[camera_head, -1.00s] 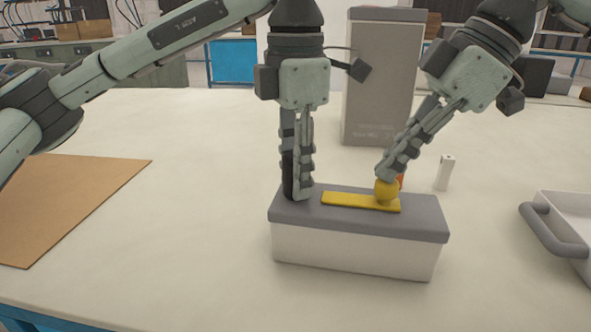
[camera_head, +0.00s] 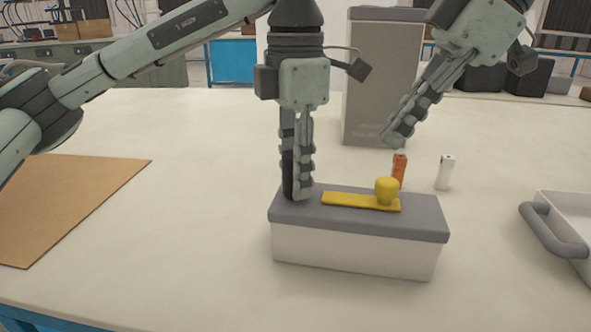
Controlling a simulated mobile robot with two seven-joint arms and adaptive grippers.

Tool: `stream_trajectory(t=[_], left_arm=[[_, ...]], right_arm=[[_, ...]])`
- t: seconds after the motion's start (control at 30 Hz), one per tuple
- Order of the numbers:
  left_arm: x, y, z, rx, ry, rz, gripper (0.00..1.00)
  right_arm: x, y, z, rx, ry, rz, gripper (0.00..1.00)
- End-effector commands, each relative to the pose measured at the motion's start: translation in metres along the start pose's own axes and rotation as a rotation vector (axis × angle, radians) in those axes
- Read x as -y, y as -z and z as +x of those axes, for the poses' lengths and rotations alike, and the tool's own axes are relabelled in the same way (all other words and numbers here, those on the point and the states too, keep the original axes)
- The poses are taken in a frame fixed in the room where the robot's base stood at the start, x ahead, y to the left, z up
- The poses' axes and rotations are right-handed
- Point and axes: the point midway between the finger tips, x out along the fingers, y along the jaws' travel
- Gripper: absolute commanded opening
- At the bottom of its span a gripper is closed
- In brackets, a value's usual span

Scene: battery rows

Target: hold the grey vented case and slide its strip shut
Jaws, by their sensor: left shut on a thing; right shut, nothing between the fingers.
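The grey vented case (camera_head: 355,247) stands on the table, with a white-grey body and a darker grey lid. A yellow strip (camera_head: 345,200) with a round yellow knob (camera_head: 387,190) at its right end lies along the lid. No opening shows around the strip from here. My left gripper (camera_head: 301,194) points down at the left part of the lid and is shut on the case; its fingertips meet the case's top at the back left. My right gripper (camera_head: 392,138) is shut and empty, in the air above and behind the knob, apart from it.
An orange battery (camera_head: 399,170) and a white battery (camera_head: 445,173) stand behind the case. A tall grey box (camera_head: 382,80) stands further back. A white tray (camera_head: 565,225) with a grey handle is at the right. A brown board (camera_head: 70,200) lies at the left.

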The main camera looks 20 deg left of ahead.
Motion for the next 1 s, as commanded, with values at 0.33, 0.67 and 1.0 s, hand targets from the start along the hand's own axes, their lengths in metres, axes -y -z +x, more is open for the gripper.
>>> stream_trajectory(t=[0.33,0.67,1.0], left_arm=[[0.0,0.0,0.0,-0.001,0.0,0.001,0.4],[0.0,0.0,0.0,-0.001,0.0,0.0,0.52],[0.0,-0.001,-0.04,0.004,-0.004,-0.001,0.52]], right_arm=[[0.0,0.001,-0.001,0.0,0.0,0.0,0.0],[0.0,0.0,-0.001,0.0,0.0,0.0,0.0],[0.0,0.0,-0.001,0.0,0.0,0.0,0.0]])
